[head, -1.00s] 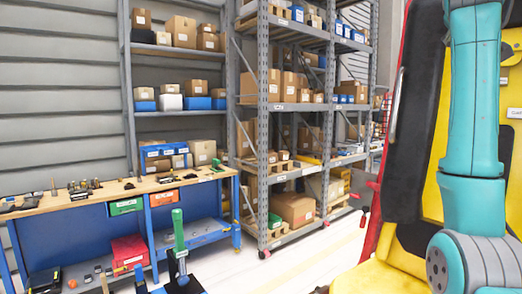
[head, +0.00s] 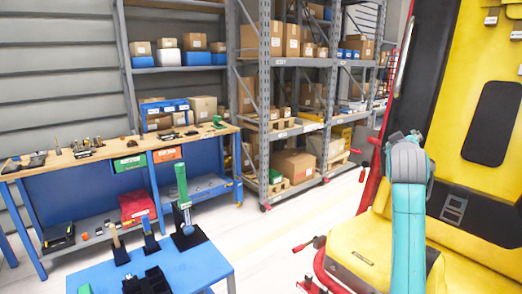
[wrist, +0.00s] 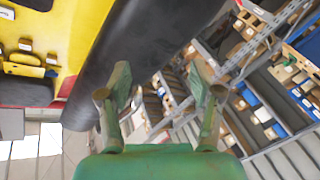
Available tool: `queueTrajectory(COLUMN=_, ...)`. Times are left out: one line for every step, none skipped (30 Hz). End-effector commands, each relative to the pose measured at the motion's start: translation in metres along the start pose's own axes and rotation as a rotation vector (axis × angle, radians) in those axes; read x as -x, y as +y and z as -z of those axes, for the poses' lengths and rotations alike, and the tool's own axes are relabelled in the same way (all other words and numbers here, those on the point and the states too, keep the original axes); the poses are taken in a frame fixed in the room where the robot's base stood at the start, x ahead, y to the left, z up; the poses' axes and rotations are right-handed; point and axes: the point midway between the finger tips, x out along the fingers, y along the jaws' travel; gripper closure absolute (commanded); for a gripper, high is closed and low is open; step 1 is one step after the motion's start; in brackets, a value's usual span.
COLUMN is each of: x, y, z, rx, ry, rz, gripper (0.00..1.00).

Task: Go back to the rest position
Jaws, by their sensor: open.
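My gripper (wrist: 160,100) shows in the wrist view with its two green fingers apart and nothing between them. Behind the fingers are a black padded part of the coaster train and the storage shelves, both apart from the gripper. In the head view my teal arm stands at the right in front of the yellow coaster train (head: 487,60); the gripper itself cannot be made out there.
A blue table (head: 205,262) with black holders and a green-handled tool (head: 181,183) stands at the lower left. Behind it are a wooden-topped workbench (head: 110,150) and grey shelving (head: 265,100) with boxes. White floor (head: 285,245) is free in the middle.

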Motion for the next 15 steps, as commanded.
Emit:
queueTrajectory(x=0.003, y=-0.021, z=-0.021, rx=-0.001, ry=0.000, rz=0.017, gripper=0.35)
queueTrajectory(x=0.005, y=-0.032, z=-0.031, rx=-0.003, ry=0.002, rz=0.025, gripper=0.35)
queueTrajectory(x=0.009, y=-0.045, z=-0.044, rx=-0.007, ry=0.006, rz=0.036, gripper=0.35)
queueTrajectory(x=0.012, y=-0.055, z=-0.054, rx=-0.010, ry=0.009, rz=0.044, gripper=0.35)
queueTrajectory(x=0.015, y=-0.065, z=-0.064, rx=-0.014, ry=0.012, rz=0.052, gripper=0.35)
queueTrajectory(x=0.020, y=-0.078, z=-0.078, rx=-0.018, ry=0.015, rz=0.063, gripper=0.35)
queueTrajectory(x=0.024, y=-0.088, z=-0.087, rx=-0.021, ry=0.018, rz=0.071, gripper=0.35)
queueTrajectory(x=0.028, y=-0.097, z=-0.097, rx=-0.024, ry=0.020, rz=0.079, gripper=0.35)
queueTrajectory(x=0.035, y=-0.109, z=-0.110, rx=-0.029, ry=0.024, rz=0.090, gripper=0.35)
queueTrajectory(x=0.040, y=-0.118, z=-0.120, rx=-0.034, ry=0.026, rz=0.098, gripper=0.35)
queueTrajectory(x=0.045, y=-0.127, z=-0.129, rx=-0.038, ry=0.029, rz=0.107, gripper=0.35)
queueTrajectory(x=0.052, y=-0.139, z=-0.142, rx=-0.043, ry=0.032, rz=0.118, gripper=0.35)
queueTrajectory(x=0.058, y=-0.147, z=-0.152, rx=-0.047, ry=0.034, rz=0.126, gripper=0.35)
queueTrajectory(x=0.064, y=-0.155, z=-0.161, rx=-0.051, ry=0.035, rz=0.135, gripper=0.35)
queueTrajectory(x=0.073, y=-0.165, z=-0.173, rx=-0.058, ry=0.038, rz=0.145, gripper=0.35)
